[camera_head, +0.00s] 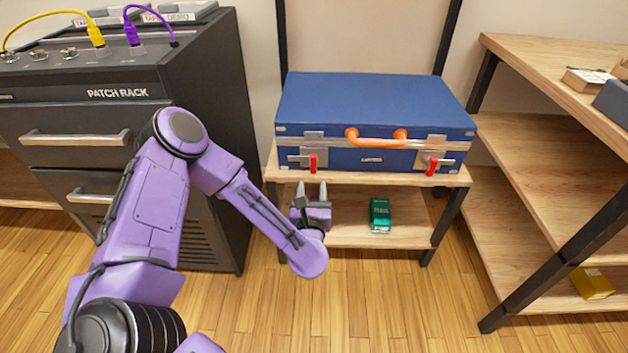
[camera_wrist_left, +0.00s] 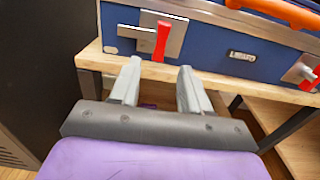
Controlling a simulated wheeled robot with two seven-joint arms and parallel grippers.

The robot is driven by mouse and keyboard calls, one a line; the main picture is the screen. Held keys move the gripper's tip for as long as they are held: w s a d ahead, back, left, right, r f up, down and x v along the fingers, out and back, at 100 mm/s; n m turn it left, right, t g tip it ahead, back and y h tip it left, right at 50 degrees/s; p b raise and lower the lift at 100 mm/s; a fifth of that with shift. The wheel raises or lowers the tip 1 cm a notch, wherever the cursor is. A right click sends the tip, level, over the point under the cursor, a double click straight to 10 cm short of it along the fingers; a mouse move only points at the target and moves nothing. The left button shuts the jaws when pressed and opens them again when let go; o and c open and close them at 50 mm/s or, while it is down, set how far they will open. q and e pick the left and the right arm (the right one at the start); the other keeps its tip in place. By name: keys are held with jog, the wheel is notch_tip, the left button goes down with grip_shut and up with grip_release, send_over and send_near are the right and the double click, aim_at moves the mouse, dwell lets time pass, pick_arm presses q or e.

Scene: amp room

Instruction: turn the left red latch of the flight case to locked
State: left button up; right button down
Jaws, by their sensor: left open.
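The blue flight case (camera_head: 375,103) lies shut on the top board of a small wooden stand, with an orange handle (camera_head: 376,140) on its front. Its left red latch (camera_head: 313,163) stands roughly upright on a metal plate; it also shows in the left wrist view (camera_wrist_left: 162,40), tilted slightly. The right red latch (camera_head: 432,165) leans a little. My left gripper (camera_head: 311,192) is open and empty, just in front of and below the left latch, not touching it. In the left wrist view its two fingers (camera_wrist_left: 157,82) point toward the case, below the latch. My right gripper is not in view.
The stand's top board edge (camera_head: 370,177) runs just below the case front. A green box (camera_head: 380,216) lies on its lower shelf. A black patch rack (camera_head: 205,130) stands close at left. A wooden shelf unit (camera_head: 545,130) stands at right. The floor in front is clear.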

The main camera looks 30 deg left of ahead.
aim_at(313, 168)
pick_arm(q)
jog(key=b+x, duration=0.1)
jog(key=x, duration=0.8)
jog(key=shift+w+a, duration=0.1)
jog(key=shift+w, duration=0.15)
grip_shut()
